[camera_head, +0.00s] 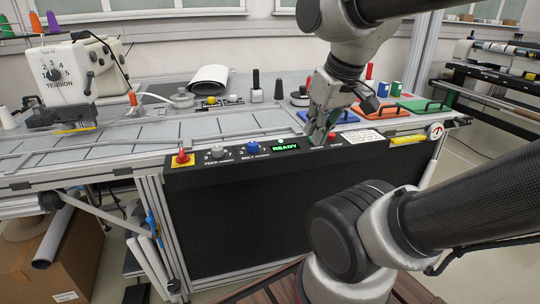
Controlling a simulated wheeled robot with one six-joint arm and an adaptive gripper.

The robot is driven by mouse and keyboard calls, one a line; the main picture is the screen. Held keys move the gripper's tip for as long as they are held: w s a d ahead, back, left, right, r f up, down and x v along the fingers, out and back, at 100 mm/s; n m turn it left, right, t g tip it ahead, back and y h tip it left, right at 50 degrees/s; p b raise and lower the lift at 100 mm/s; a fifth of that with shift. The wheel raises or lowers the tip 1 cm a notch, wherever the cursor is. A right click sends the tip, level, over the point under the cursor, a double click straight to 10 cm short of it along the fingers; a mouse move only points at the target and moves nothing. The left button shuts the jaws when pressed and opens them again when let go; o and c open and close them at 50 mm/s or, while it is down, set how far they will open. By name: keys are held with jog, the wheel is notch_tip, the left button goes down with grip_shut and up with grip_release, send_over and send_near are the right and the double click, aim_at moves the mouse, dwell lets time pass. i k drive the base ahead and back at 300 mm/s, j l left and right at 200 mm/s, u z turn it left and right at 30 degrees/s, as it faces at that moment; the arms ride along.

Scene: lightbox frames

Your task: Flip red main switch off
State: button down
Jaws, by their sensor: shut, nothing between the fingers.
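The black control panel (230,182) runs along the front edge of the bench. A red knob on a yellow base (182,158) stands at its left end. A small red part (332,136) shows just right of my fingertips, partly hidden by them. A round white and red piece (436,131) sits at the panel's right end. I cannot tell which of these is the main switch, or its position. My gripper (318,136) is shut and empty, pointing down at the panel right of the lit green READY display (285,147). Whether it touches anything is unclear.
A grey knob (217,152) and a blue knob (252,148) stand left of the display. A white label card (363,138) and a yellow item (407,140) lie to the right. Coloured trays (380,111) with handles are behind. The panel's front face is clear.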

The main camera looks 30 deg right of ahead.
aim_at(182, 158)
jog(key=i+l+u, duration=0.1)
jog(key=l+u, duration=0.15)
jog(key=i+l+u, duration=0.1)
jog(key=l+u, duration=0.15)
jog(key=i+l+u, duration=0.1)
jog(key=l+u, duration=0.15)
jog(key=l, duration=0.15)
